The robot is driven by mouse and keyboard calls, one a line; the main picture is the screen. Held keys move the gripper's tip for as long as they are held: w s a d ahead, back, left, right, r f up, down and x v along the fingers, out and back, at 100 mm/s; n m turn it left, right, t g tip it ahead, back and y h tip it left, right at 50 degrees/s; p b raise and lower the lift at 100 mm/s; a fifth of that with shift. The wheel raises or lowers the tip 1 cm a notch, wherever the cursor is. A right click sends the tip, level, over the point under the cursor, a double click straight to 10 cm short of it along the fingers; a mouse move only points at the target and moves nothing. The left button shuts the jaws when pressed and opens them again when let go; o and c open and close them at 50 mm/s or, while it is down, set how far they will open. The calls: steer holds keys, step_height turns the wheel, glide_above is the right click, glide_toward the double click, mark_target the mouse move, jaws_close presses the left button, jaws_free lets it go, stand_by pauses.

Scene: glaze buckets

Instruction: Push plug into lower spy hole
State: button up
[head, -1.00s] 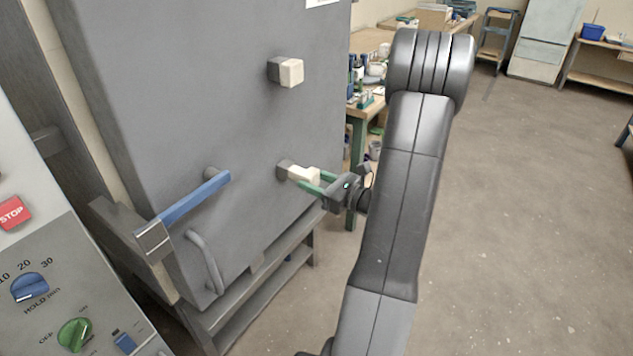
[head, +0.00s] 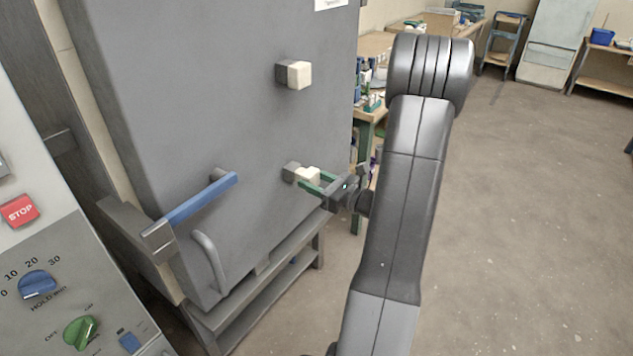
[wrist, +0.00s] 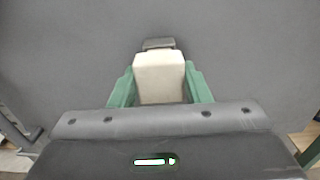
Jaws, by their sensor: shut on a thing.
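The lower plug (head: 307,176) is a cream block at the lower spy hole (head: 291,170), a grey square fitting on the kiln door (head: 215,110). My gripper (head: 318,184) is shut on this plug, with its green fingers on both sides. The wrist view shows the plug (wrist: 160,76) between the fingers (wrist: 160,88), with the dark fitting (wrist: 158,43) just behind it. Less of the plug stands out than at the upper hole's front view suggests; its exact depth is hidden. An upper cream plug (head: 299,75) sits in the upper spy hole fitting (head: 283,72).
A blue-grip door handle (head: 200,199) and a grey curved handle (head: 207,262) stick out left of the lower hole. A control panel (head: 50,290) with a red stop button is at the left. A cluttered workbench (head: 372,112) stands behind. Floor at the right is clear.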

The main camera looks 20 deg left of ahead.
steer(key=shift+a, duration=0.1)
steer(key=shift+w+a, duration=0.2)
steer(key=shift+a, duration=0.3)
steer(key=shift+a, duration=0.15)
stand_by(0.4)
steer(key=shift+w+a, duration=0.15)
steer(key=shift+a, duration=0.15)
steer(key=o, duration=1.3)
steer(key=shift+o, duration=0.2)
